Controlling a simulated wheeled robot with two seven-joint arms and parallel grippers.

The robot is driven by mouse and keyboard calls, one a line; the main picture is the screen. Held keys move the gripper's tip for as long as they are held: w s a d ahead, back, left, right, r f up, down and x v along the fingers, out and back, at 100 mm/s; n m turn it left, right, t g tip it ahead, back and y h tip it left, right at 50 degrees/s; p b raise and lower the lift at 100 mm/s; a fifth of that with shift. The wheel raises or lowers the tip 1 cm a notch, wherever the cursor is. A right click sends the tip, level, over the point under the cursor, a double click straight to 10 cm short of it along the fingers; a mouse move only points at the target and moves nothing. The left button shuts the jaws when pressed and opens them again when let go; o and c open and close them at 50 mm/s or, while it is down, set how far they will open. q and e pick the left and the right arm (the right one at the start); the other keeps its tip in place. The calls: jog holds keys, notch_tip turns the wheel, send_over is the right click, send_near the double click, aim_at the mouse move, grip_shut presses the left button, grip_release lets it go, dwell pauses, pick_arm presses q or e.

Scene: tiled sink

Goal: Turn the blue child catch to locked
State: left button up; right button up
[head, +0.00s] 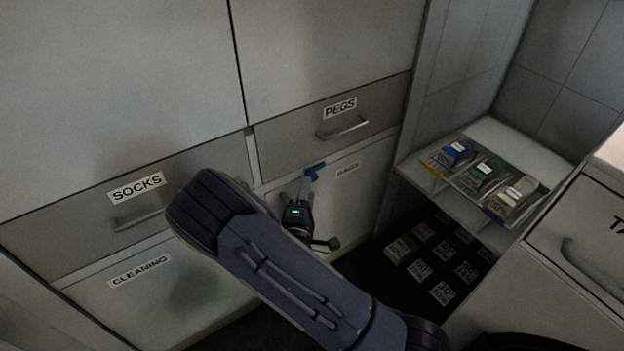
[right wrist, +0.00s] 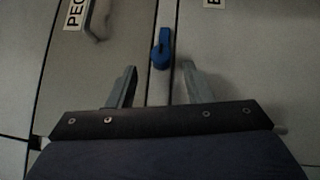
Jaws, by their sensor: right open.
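The blue child catch (head: 315,171) sits on the seam between the PEGS drawer (head: 370,120) and the panel below it. In the right wrist view the catch (right wrist: 161,48) has a round base, and its lever points up the picture, along the seam. My right gripper (head: 306,188) is at the near side of the catch in the head view. In the right wrist view its two fingers (right wrist: 158,70) are spread and empty, with the catch just beyond and between their tips. I cannot tell whether they touch it. My left gripper is out of view.
The SOCKS drawer (head: 95,205) and CLEANING panel (head: 150,290) are at the left, partly behind my right arm. The PEGS handle (head: 342,127) juts out above the catch. A shelf (head: 470,205) with several small packs stands right. A handled white unit (head: 570,250) is at the lower right.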

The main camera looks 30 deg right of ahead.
jog(key=shift+x, duration=2.3)
jog(key=shift+c, duration=0.5)
